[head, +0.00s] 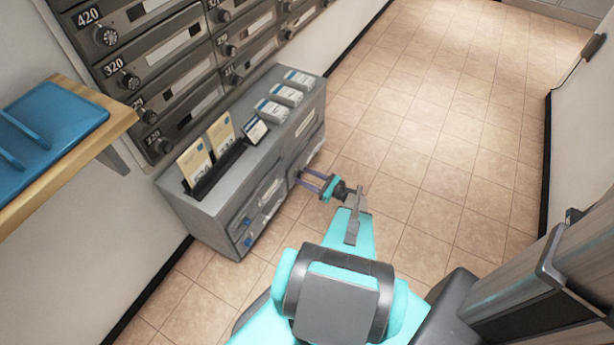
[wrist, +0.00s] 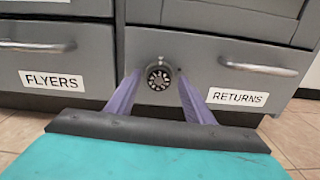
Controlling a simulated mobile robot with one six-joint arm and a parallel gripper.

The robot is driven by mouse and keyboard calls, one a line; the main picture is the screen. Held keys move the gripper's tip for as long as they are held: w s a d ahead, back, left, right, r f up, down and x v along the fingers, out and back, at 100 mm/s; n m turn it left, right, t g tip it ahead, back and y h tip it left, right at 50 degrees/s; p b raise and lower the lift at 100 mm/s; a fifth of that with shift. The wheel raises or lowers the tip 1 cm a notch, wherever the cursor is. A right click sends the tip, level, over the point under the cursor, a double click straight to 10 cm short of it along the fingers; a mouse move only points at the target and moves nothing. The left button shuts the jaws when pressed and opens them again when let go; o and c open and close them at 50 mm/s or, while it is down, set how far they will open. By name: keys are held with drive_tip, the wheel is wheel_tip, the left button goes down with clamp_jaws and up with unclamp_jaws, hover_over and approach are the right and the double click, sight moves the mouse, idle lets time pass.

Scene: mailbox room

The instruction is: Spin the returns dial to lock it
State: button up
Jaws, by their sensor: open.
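The returns dial (wrist: 159,76) is a small round black dial with white marks on the front of the grey returns drawer (wrist: 210,55). In the wrist view it sits between and beyond the two purple fingers of my gripper (wrist: 160,95). The fingers are apart, one on each side below the dial, and hold nothing. I cannot tell whether the fingertips touch the dial. In the head view my gripper (head: 311,182) is at the front of the grey cabinet (head: 215,212), near its right end. The dial is hidden there.
A RETURNS label (wrist: 237,97) and a bar handle (wrist: 258,67) lie right of the dial. The FLYERS drawer (wrist: 55,60) is to the left. Numbered mailboxes (head: 165,60) line the wall. A wooden shelf (head: 115,118) with a blue tray (head: 60,112) juts out left. Tiled floor (head: 430,110) is clear.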

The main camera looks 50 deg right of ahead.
drive_tip(key=p+v, duration=0.1)
drive_tip(key=v, duration=1.2)
drive_tip(key=shift+s, duration=0.4)
drive_tip(key=shift+f, duration=0.1)
